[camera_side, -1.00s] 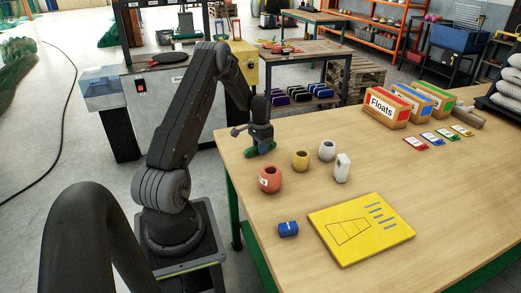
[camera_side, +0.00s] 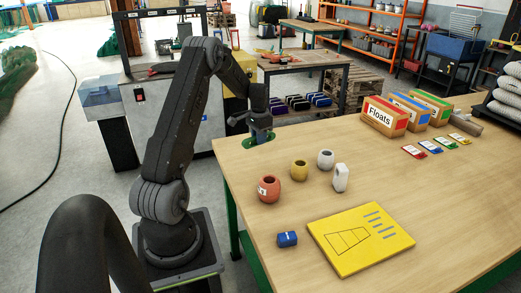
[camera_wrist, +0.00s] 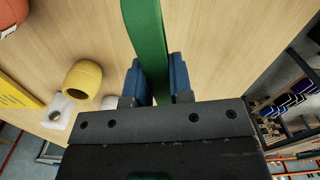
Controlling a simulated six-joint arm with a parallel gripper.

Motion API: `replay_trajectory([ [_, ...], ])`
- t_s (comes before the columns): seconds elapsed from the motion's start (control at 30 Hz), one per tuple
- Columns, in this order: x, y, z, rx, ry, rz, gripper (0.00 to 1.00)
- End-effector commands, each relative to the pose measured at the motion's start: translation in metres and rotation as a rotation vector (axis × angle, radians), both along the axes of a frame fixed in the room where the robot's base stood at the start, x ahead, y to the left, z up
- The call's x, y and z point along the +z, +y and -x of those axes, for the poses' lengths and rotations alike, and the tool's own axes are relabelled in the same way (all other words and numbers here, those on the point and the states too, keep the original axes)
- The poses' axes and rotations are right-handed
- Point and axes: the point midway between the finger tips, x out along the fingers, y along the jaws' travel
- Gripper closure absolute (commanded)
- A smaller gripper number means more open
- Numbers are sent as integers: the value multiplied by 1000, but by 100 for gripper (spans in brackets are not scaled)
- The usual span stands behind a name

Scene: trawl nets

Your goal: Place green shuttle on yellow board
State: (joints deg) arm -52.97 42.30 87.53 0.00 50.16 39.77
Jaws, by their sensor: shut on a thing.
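The green shuttle (camera_side: 250,143) is at the far left corner of the table in the side view. My gripper (camera_side: 257,133) is shut on it from above. In the wrist view the shuttle (camera_wrist: 148,45) stands out as a long green strip between the blue fingers of my gripper (camera_wrist: 153,82). Whether a gap lies under it is hard to see. The yellow board (camera_side: 360,238) lies flat at the table's near side, with a net drawing and blue strips on it. Its edge also shows at the left of the wrist view (camera_wrist: 15,98).
An orange pot (camera_side: 268,189), a yellow pot (camera_side: 299,170), a white pot (camera_side: 325,159) and a white block (camera_side: 340,178) stand between shuttle and board. A blue block (camera_side: 287,239) lies left of the board. Float boxes (camera_side: 385,115) stand at the back right.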

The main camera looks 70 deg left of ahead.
Motion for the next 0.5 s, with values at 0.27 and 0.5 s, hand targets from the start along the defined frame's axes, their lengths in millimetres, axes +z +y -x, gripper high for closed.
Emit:
replay_trajectory([
  [0.27, 19, -3, -2, -10, 0, 0, 100],
  [0.5, 25, -61, -41, -195, -1, 0, 100],
])
